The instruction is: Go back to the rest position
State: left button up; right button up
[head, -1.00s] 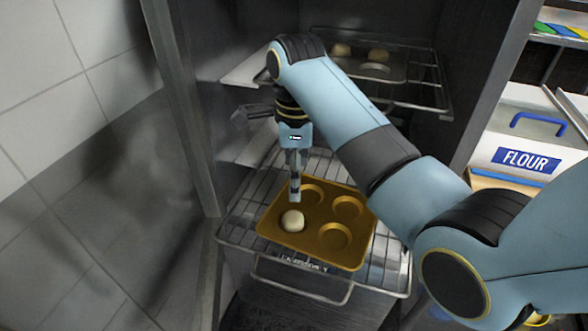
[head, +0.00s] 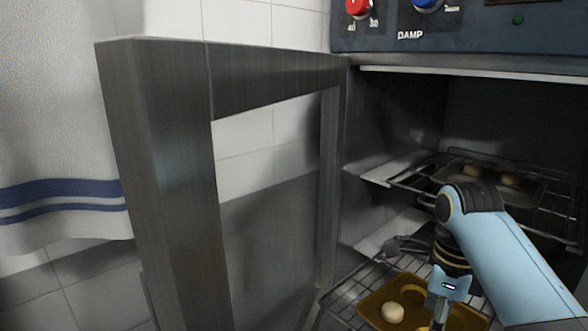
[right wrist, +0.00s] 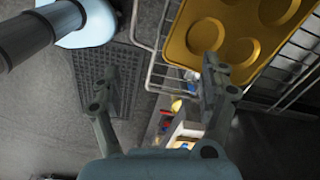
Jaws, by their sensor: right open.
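My right gripper (head: 436,318) comes down over the golden tray (head: 370,304), just right of a pale dough ball (head: 392,312) lying in one of its wells. The bottom of the head view cuts off part of the tray and the fingertips. In the right wrist view my right gripper (right wrist: 158,82) has its fingers spread with nothing between them. The tray (right wrist: 240,42) shows there at the top right with empty round wells; one fingertip overlaps its edge in the picture. My left gripper is in neither view.
The tray rests on a lower wire rack (head: 346,297) in an open oven. An upper rack (head: 405,178) holds another tray with dough balls. The open door (head: 160,190) stands left of the arm. A control panel (head: 470,35) is above; a towel (head: 60,130) hangs far left.

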jog(key=s+d+r+n+t, duration=0.2)
jog(key=s+n, duration=1.1)
jog(key=s+d+r+n+t, duration=0.2)
jog(key=s+n, duration=1)
notch_tip(320, 180, down, 37)
jog(key=s+d+g+b, duration=0.2)
jog(key=b, duration=0.8)
pick_arm(q)
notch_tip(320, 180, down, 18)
jog(key=b, duration=0.7)
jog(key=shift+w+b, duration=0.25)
jog(key=shift+b, duration=0.15)
pick_arm(e)
jog(key=s+f, duration=0.9)
jog(key=f, duration=0.2)
jog(key=s+d+f+g, duration=0.1)
jog(key=s+f, duration=0.8)
jog(key=f, duration=0.3)
jog(key=shift+s+d+f+h, duration=0.2)
jog(key=shift+s+h, duration=0.1)
jog(key=shift+h, duration=0.1)
